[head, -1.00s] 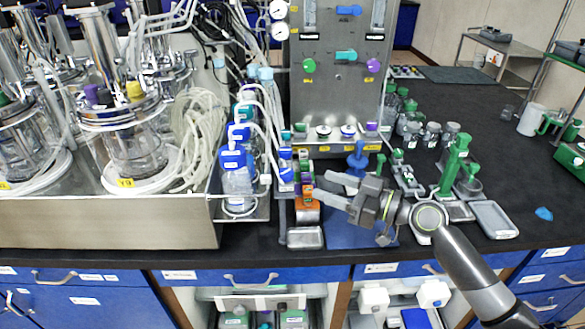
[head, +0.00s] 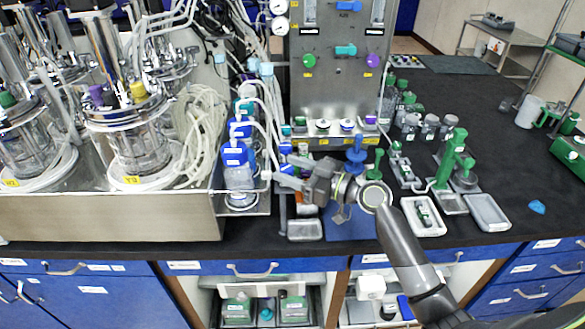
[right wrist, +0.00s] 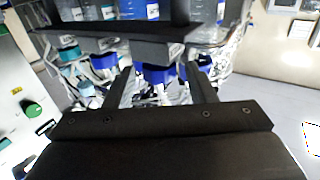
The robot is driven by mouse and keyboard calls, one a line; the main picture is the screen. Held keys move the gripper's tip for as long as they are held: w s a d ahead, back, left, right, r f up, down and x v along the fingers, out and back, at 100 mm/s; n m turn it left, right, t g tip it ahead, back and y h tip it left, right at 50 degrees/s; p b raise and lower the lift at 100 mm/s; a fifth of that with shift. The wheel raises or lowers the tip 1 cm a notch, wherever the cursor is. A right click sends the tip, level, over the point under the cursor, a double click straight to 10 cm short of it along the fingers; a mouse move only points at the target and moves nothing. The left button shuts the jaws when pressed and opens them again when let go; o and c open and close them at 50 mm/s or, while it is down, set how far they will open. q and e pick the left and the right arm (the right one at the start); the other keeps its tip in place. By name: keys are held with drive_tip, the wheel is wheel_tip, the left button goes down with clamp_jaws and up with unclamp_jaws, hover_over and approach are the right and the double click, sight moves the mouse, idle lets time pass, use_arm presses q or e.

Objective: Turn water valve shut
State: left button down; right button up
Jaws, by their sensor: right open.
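I cannot tell which valve is the water valve, as the labels are too small to read. On the upright steel panel (head: 336,88) are a green knob (head: 309,61), a teal handle (head: 346,50), a purple knob (head: 372,61) and a blue handle (head: 350,6). My right gripper (head: 277,175) is open and points left, low in front of the panel, beside the blue-capped bottles. In the right wrist view, a blue cap (right wrist: 158,75) appears between its fingers; I see no grip on it. My left gripper is not in view.
Bioreactor vessels (head: 130,140) with looped tubing stand on the left bench. Blue-capped bottles (head: 238,175) stand in a rack by the gripper. A green stand (head: 452,160) and trays (head: 487,212) are at the right.

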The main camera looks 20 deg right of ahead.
drive_tip(key=c, duration=1)
drive_tip(key=shift+o, duration=0.2)
drive_tip(key=shift+s+a+r+m+t+h+p, duration=0.1)
drive_tip(key=shift+r+m+t+h+p, duration=0.05)
drive_tip(key=shift+m+t+h+p, duration=0.65)
drive_tip(key=m+t+h+p, duration=0.1)
drive_tip(key=h+p, duration=0.1)
drive_tip(key=m+t+h+p, duration=0.1)
drive_tip(key=m+h+p, duration=0.2)
drive_tip(key=h+p, duration=0.1)
drive_tip(key=shift+s+a+r+t+h+p, duration=0.1)
drive_tip(key=shift+a+t+h+p, duration=0.2)
drive_tip(key=shift+t, duration=0.1)
drive_tip(key=shift+f+m+h+p, duration=0.2)
drive_tip(key=shift+m+h+p, duration=0.7)
drive_tip(key=shift+h+p, duration=0.3)
